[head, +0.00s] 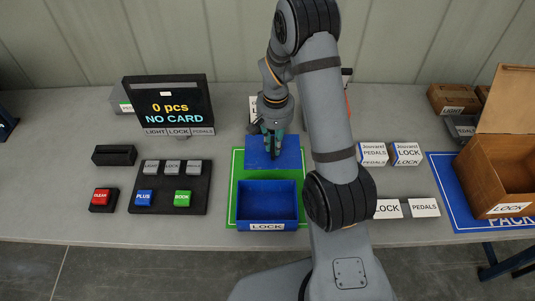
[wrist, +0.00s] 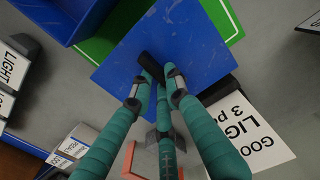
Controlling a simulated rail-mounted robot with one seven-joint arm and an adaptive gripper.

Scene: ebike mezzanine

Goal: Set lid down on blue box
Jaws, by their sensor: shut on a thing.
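The blue box (head: 267,226) is open-topped, carries a LOCK label and stands on a green-bordered mat (head: 233,190). Its corner shows at upper left in the wrist view (wrist: 62,18). The lid (head: 287,160) is a flat blue plate just behind the box in the head view, not over its opening. In the wrist view the lid (wrist: 200,50) has a black bar handle (wrist: 149,66). My gripper (head: 271,148) is shut on this handle, its green fingers also showing in the wrist view (wrist: 159,85). The lid's height above the mat is hard to tell.
A display (head: 168,101) reading "0 pcs NO CARD" and a button panel (head: 171,187) stand left. White label cards (head: 373,154) stand right. A brown open box (head: 500,170) sits on a blue mat (head: 440,183) at far right. A white card (wrist: 250,125) lies beside the lid.

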